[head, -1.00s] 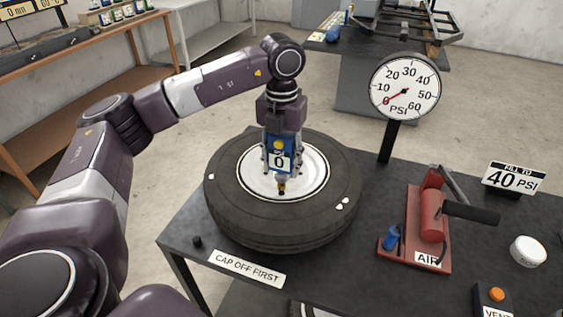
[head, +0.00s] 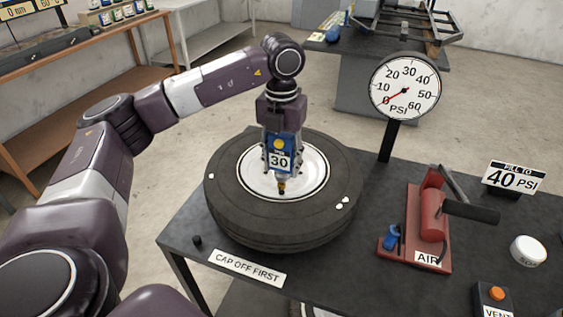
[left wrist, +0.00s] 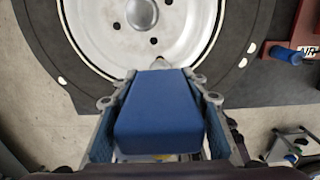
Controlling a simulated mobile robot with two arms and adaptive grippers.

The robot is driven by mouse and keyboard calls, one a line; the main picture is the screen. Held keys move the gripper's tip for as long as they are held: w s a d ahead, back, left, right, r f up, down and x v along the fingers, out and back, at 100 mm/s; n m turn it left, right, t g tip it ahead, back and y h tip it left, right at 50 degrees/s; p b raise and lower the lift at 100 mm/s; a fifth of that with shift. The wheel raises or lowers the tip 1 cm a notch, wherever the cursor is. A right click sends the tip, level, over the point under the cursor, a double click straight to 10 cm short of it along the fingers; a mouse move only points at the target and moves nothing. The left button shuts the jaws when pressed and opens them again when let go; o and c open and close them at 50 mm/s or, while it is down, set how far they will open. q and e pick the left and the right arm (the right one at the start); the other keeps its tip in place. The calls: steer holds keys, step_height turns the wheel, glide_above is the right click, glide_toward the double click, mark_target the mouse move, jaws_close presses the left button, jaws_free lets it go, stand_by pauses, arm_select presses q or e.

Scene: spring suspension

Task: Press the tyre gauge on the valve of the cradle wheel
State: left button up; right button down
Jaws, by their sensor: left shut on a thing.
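The wheel (head: 235,215), a black tyre with a white rim, lies flat on the dark table. My left gripper (head: 279,168) is above the rim and shut on the blue tyre gauge (head: 279,143). The gauge is upright, its display reads 30, and its brass tip (head: 282,188) points down at the near part of the rim. The valve is hidden under the tip. In the left wrist view the gauge's blue body (left wrist: 158,112) sits between the fingers, over the rim (left wrist: 110,32). My right gripper is out of view.
A dial gauge (head: 405,86) on a post reads about 0 PSI. A red air pump (head: 431,220), a "40 PSI" sign (head: 514,178), a white round item (head: 528,251) and a vent button box (head: 493,300) stand to the right. A small black cap (head: 197,241) lies by the "CAP OFF FIRST" label (head: 247,268).

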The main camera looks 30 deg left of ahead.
mark_target(282, 134)
arm_select(q)
steer(key=shift+s+f, duration=0.1)
steer(key=shift+f, duration=0.1)
stand_by(0.3)
steer(key=shift+r, duration=0.1)
steer(key=shift+r+p, duration=0.8)
steer(key=shift+r, duration=0.15)
steer(key=shift+r+p, duration=1.35)
steer(key=shift+r, duration=0.7)
